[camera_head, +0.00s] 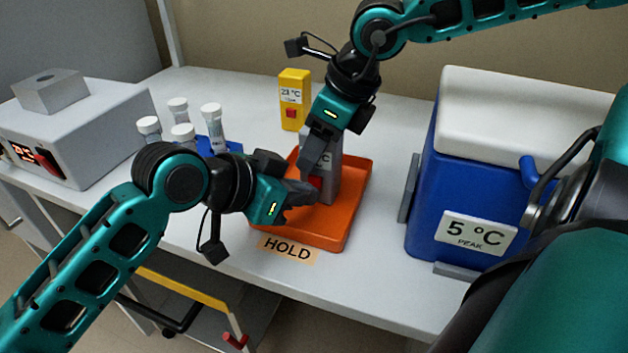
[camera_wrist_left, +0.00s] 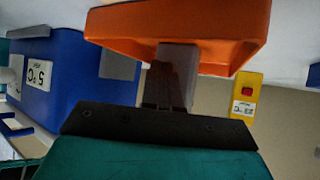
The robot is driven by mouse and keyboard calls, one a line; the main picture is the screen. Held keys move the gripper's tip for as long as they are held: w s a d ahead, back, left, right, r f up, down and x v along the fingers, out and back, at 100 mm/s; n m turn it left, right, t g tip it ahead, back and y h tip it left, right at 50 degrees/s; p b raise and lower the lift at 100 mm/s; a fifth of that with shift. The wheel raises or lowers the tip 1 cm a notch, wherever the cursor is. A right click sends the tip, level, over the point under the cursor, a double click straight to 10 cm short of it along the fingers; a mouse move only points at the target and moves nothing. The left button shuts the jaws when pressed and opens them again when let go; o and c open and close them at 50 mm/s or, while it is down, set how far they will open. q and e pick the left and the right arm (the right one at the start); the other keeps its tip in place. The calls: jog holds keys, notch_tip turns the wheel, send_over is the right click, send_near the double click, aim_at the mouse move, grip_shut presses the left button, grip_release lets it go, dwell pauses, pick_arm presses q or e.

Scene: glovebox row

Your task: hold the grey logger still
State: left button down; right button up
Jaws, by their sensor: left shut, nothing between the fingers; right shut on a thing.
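The grey logger (camera_head: 330,178) stands upright in the orange tray (camera_head: 352,205), with a red patch on its front. My right gripper (camera_head: 314,158) reaches down from above and is shut on the logger's upper part, partly hiding its label. My left gripper (camera_head: 312,193) is shut and empty, its tips low at the logger's front by the red patch; I cannot tell whether they touch it. In the left wrist view the logger (camera_wrist_left: 184,60) is a grey block behind the dark fingers (camera_wrist_left: 165,80), against the tray (camera_wrist_left: 180,20).
A yellow logger (camera_head: 294,100) stands behind the tray. Capped vials (camera_head: 212,125) in a blue rack and a grey instrument (camera_head: 85,130) are at left. A blue cooler (camera_head: 470,180) marked 5 °C is at right. A HOLD label (camera_head: 288,250) lies at the tray's front.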

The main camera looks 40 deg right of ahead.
pick_arm(q)
jog(key=shift+w+d, duration=0.2)
jog(key=shift+d, duration=0.25)
dwell(0.7)
jog(key=shift+a, duration=0.15)
jog(key=shift+s+a, duration=0.4)
jog(key=shift+a, duration=0.3)
jog(key=shift+a, duration=0.1)
jog(key=shift+s+a, duration=0.4)
jog(key=shift+a, duration=0.3)
jog(key=shift+s+a, duration=0.35)
jog(key=shift+a, duration=0.4)
jog(key=shift+s+a, duration=0.4)
jog(key=shift+a, duration=0.3)
pick_arm(e)
jog(key=o, duration=1.2)
